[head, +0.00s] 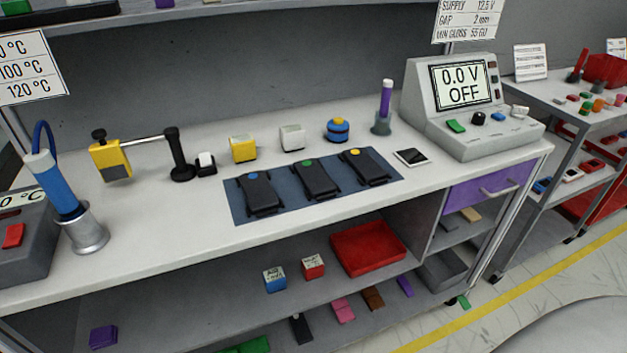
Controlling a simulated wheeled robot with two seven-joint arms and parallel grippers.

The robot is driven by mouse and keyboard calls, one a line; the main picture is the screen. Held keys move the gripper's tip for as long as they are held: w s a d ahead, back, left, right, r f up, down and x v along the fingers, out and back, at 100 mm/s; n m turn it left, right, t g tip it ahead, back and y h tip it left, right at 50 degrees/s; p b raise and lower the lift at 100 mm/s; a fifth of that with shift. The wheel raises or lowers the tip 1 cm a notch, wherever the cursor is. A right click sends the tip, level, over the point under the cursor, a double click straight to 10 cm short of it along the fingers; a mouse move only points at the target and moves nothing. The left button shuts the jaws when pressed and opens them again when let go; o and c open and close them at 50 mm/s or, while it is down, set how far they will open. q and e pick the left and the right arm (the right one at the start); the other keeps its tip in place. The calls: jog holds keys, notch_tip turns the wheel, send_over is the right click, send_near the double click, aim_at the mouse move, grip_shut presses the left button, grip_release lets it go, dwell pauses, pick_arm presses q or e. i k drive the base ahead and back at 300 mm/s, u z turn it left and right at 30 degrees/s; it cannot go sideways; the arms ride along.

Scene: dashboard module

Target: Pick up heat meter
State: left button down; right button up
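No item is plainly labelled as the heat meter. A yellow and grey device (110,159) with a black knob is at the back left of the white workbench (140,238), beside a rod leading to a black stand (178,155). A blue-handled tool (54,184) stands upright in a metal holder (84,230). Three black devices with coloured dots, blue (261,194), green (316,179) and yellow (363,167), lie on a dark blue mat (240,214). Neither of my grippers is in view.
A yellow block (243,149), a white block (292,138) and a blue-yellow round item (337,130) stand behind the mat. A power supply (468,105) reading "0.0 V OFF" is at the right. The shelf below holds a red tray (368,248). The bench's front strip is clear.

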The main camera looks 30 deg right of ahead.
aim_at(312, 268)
jog(key=k, duration=0.5)
jog(key=u, duration=1.3)
jog(key=i, duration=0.95)
jog(key=z, duration=2.4)
jog(key=i, duration=0.5)
jog(key=u, duration=0.1)
